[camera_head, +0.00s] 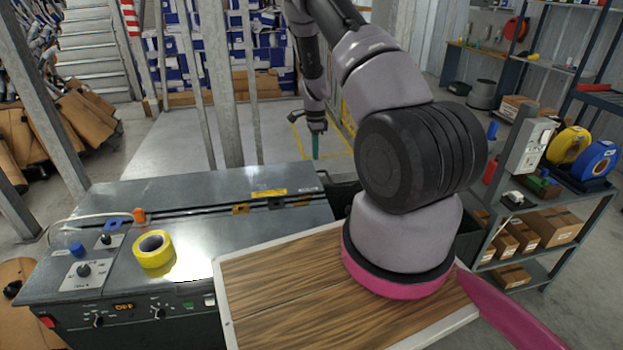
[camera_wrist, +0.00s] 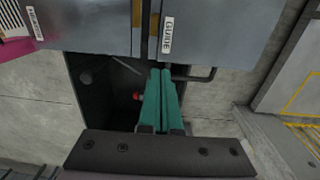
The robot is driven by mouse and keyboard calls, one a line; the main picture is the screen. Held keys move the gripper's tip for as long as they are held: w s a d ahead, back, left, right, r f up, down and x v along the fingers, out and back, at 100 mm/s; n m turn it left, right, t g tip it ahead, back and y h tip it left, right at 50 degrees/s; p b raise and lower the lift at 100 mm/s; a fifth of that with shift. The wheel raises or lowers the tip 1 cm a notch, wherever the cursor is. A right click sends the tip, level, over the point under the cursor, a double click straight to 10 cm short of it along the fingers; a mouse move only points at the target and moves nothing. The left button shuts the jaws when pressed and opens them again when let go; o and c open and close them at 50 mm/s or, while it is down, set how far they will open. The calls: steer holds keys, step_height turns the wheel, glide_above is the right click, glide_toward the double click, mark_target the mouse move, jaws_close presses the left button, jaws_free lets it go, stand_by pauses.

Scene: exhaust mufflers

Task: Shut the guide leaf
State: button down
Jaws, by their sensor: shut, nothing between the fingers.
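In the wrist view, a grey panel (camera_wrist: 225,30) carries a white label reading GUIDE (camera_wrist: 167,35); I take this panel to be the guide leaf. A dark bent bar (camera_wrist: 195,76) sticks out from its lower edge. My gripper (camera_wrist: 161,73) has its green fingers together and empty, with the tips close to the bar and below the label. I cannot tell whether they touch. In the head view my gripper (camera_head: 315,157) points down past the far right end of the grey machine (camera_head: 190,195). The leaf's hinge and angle are unclear.
A dark recess (camera_wrist: 100,90) with a red knob (camera_wrist: 137,96) lies left of the fingers. Yellow tape (camera_head: 153,249) sits on the machine top. A wooden board (camera_head: 275,285) is in front, and a shelf (camera_head: 545,220) with boxes stands at the right.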

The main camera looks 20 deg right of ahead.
mark_target(315, 191)
steer(key=f, duration=1.4)
steer(key=shift+s+a, duration=0.1)
steer(key=shift+s, duration=0.2)
steer(key=shift+r, duration=0.1)
